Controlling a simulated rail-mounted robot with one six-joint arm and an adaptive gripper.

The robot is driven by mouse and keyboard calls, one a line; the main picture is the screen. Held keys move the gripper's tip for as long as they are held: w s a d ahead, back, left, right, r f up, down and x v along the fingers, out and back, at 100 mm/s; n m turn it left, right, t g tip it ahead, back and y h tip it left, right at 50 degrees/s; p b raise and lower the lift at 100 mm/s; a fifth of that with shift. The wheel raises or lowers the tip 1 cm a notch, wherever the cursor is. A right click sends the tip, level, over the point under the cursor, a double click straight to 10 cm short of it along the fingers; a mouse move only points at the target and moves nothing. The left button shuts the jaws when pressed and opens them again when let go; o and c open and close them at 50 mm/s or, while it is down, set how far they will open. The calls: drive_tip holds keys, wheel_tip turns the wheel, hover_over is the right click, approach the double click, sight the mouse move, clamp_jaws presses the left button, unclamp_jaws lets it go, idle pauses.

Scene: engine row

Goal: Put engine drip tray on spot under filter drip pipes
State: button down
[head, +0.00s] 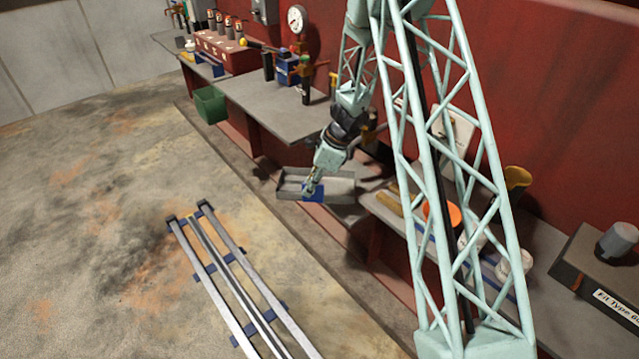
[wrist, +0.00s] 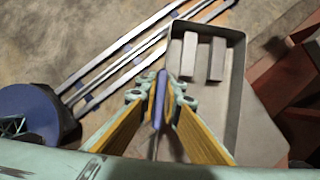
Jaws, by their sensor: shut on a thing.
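The engine drip tray (head: 341,187) is a shallow grey rectangular tray in the gap between two bench sections. In the wrist view the tray (wrist: 231,112) is at right and holds two grey blocks (wrist: 189,56) at its far end. My gripper (head: 311,186) is at the tray's near long side, shut on its blue grip (head: 315,194). In the wrist view my gripper's yellow-padded fingers (wrist: 160,92) close on both sides of this upright blue piece. I cannot tell whether the tray is lifted or resting. I cannot make out the filter drip pipes or the spot with certainty.
A grey bench (head: 275,105) at back left carries a blue unit with fittings (head: 287,68). The right bench has an orange round thing (head: 441,213) and jars. Rails (head: 232,276) cross the floor; open floor lies left.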

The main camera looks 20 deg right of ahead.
drive_tip(key=shift+s+a, duration=0.25)
drive_tip(key=shift+a, duration=0.45)
drive_tip(key=shift+s+a, duration=0.2)
drive_tip(key=shift+a, duration=0.5)
drive_tip(key=shift+a+r, duration=0.1)
drive_tip(key=s+a+r+n+g+p, duration=0.5)
drive_tip(key=a+n, duration=0.3)
drive_tip(key=n, duration=0.4)
drive_tip(key=s+d+r+n+g+h+p, duration=0.1)
drive_tip(key=s+d+r+n+h, duration=0.2)
drive_tip(key=r+n, duration=0.3)
drive_tip(key=shift+s+r+n+g+h, duration=0.35)
drive_tip(key=shift+s+n, duration=0.3)
drive_tip(key=shift+n, duration=2.15)
drive_tip(key=shift+s+d, duration=0.1)
